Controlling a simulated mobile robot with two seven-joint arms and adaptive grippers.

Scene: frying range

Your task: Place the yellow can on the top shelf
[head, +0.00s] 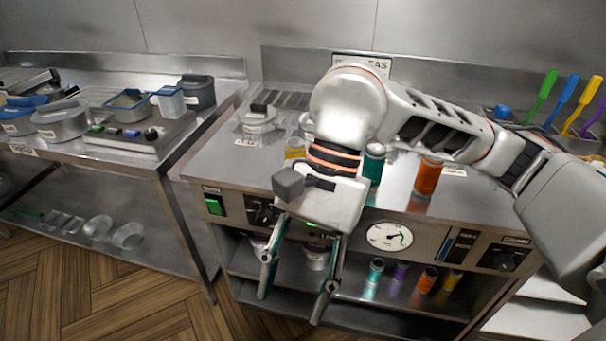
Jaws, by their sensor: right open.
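A yellow can (453,280) stands on the shelf under the range, at the right end of a row of small cans. Another yellow item (294,148) stands on the steel top, partly hidden behind my right arm; I cannot tell exactly what it is. My right gripper (292,300) points down in front of the range, its two fingers apart and empty. It is left of the row of cans and not touching the yellow can. The under-range shelf (345,289) has a lower level beneath it. My left gripper is not in view.
Teal (375,270), purple (401,271) and orange (427,279) cans stand left of the yellow can. Larger teal (373,165) and orange (428,177) cans stand on the steel top. A gauge and knobs line the front panel. A side table (190,150) with pans stands left.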

